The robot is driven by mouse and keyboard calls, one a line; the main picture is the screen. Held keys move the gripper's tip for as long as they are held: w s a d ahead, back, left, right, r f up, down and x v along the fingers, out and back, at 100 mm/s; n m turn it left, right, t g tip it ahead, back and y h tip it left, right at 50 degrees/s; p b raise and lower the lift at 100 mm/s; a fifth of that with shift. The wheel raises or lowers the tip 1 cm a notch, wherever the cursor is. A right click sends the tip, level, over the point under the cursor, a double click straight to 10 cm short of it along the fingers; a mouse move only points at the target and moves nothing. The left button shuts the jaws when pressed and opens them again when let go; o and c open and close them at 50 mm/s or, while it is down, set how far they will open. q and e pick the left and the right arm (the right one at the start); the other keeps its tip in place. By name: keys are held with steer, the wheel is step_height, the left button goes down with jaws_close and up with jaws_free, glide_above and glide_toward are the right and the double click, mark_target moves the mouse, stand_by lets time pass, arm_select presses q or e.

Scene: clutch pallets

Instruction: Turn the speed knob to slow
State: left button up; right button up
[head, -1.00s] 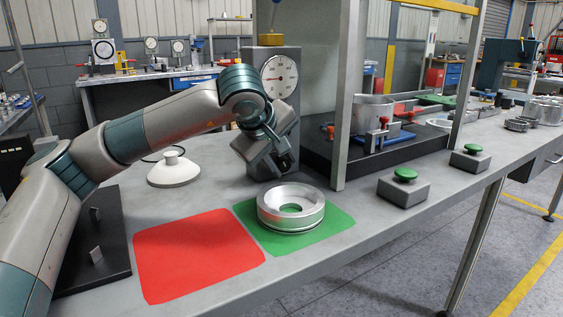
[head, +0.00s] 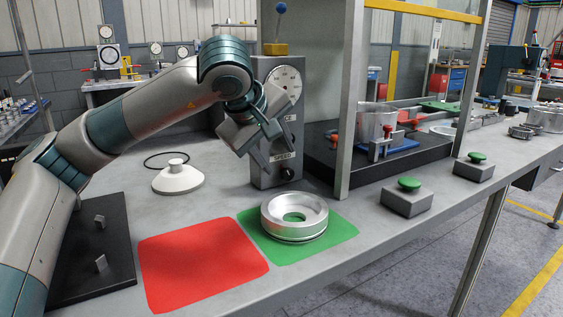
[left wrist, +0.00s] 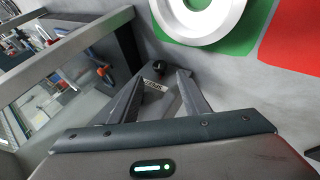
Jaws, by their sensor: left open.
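The speed knob (head: 288,174) is a small dark knob low on the front of a grey gauge column (head: 267,177), just under the SPEED label (head: 283,156). In the left wrist view the knob (left wrist: 158,69) shows just beyond the fingertips, with the label nearer. Its pointer and scale marks are too small to read. My left gripper (head: 276,152) is open and empty in front of the column, above and apart from the knob. Its two fingers (left wrist: 160,88) spread either side of the label in the wrist view. My right gripper is not in view.
A metal ring (head: 294,215) lies on the green mat (head: 340,236), beside a red mat (head: 203,262). A white conical object (head: 178,178) stands left of the column. A frame post (head: 350,110) rises close on the right. Green-button boxes (head: 408,200) stand further right.

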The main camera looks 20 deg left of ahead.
arm_select(q)
steer(key=p+v, duration=0.1)
steer(key=v, duration=0.8)
steer(key=shift+s+r, duration=0.25)
steer(key=shift+s, duration=0.05)
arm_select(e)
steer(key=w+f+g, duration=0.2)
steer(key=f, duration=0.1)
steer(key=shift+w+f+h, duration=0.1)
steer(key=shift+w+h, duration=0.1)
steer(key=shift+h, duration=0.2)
arm_select(q)
steer(key=shift+a+f, duration=0.1)
